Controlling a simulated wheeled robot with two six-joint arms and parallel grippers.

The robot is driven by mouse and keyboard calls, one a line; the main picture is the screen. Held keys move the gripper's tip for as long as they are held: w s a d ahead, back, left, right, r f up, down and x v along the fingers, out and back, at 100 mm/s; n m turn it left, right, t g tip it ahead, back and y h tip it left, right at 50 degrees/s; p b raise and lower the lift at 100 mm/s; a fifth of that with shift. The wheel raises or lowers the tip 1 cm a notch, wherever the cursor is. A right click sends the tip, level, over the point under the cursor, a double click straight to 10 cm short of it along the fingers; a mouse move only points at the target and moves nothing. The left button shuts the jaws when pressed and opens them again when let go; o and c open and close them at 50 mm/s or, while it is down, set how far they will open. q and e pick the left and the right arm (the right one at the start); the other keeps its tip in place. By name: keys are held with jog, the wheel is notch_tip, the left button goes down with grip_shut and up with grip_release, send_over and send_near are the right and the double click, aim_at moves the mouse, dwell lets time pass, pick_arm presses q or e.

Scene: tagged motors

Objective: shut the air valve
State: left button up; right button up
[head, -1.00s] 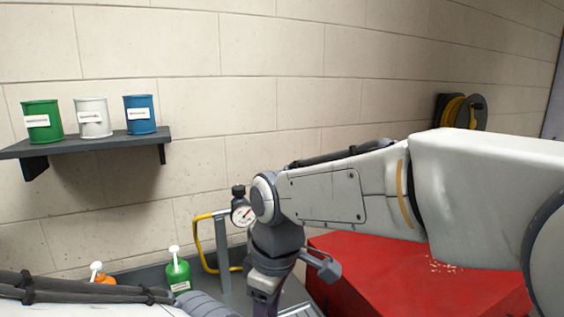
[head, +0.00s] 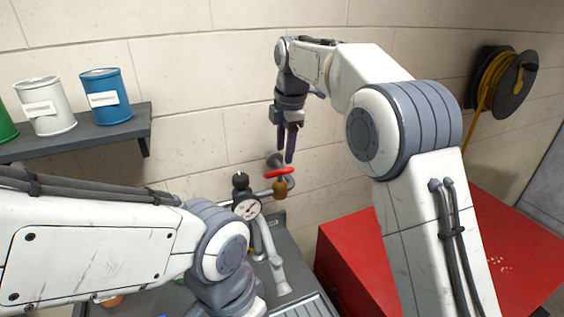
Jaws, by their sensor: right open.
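The air valve (head: 280,186) has a brass body and a red lever handle (head: 279,173). It sits on a pipe by the wall, to the right of a round pressure gauge (head: 247,208). My right gripper (head: 286,158) points down just above the red handle, with its fingers open and nothing between them. I cannot tell whether the fingers touch the handle. My left arm crosses the lower left of the head view. Its gripper is out of sight below the frame.
A grey bench (head: 290,250) lies under the pipe. A red cabinet (head: 347,256) stands to the right. A dark shelf (head: 120,130) at the left holds a white can (head: 45,108) and a blue can (head: 106,97). A yellow hose reel (head: 503,82) hangs on the right wall.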

aim_at(282, 170)
jog(key=f, duration=0.4)
jog(key=w+f+p, duration=0.1)
jog(key=f, duration=0.1)
jog(key=shift+a, duration=0.25)
grip_shut()
